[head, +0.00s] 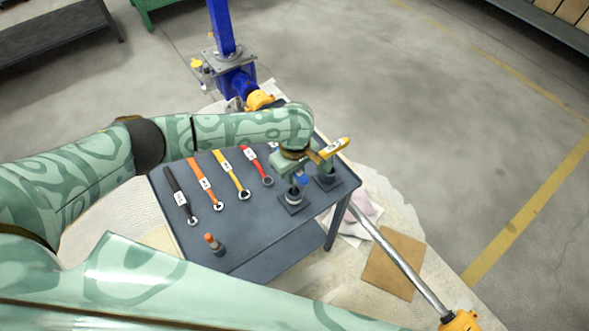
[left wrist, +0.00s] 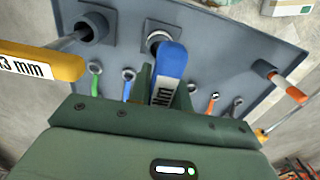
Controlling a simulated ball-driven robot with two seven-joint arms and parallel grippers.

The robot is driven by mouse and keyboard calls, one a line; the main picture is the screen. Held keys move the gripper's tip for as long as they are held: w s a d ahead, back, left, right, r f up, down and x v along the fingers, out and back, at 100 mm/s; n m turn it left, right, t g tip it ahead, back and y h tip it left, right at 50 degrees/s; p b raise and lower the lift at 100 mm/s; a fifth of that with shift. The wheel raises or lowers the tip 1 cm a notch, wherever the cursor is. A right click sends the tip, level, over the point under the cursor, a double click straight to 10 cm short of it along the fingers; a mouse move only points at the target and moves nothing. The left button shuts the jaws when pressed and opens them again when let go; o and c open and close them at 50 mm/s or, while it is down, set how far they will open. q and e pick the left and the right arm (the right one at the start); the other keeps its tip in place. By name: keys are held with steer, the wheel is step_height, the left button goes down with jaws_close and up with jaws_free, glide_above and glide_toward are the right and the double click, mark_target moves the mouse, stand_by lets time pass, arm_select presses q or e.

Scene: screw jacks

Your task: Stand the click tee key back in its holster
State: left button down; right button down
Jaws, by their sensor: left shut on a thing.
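My left gripper (head: 298,181) is shut on the blue-handled key (head: 302,179) above the table. In the left wrist view the blue handle (left wrist: 170,62) with a white label sits between the fingers (left wrist: 168,88). Just beyond it is a dark round holster (left wrist: 158,38) on a square base; in the head view this holster (head: 292,198) is directly below the gripper. The handle hides the shaft, so I cannot tell how far it is inside. My right gripper is out of view.
A second holster (head: 327,179) holds a yellow-handled 13 mm key (head: 335,148), close beside my left gripper. Wrenches with coloured handles, including an orange one (head: 200,180), lie on the dark table (head: 250,232). An orange-topped piece (head: 213,243) stands near the front edge.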

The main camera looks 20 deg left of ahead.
arm_select(q)
steer(key=shift+f, duration=0.6)
steer(key=c, duration=1.2)
jaws_free()
step_height(320, 180, up, 16)
steer(key=p, duration=0.7)
steer(key=shift+r, duration=0.2)
steer(key=shift+f, duration=0.1)
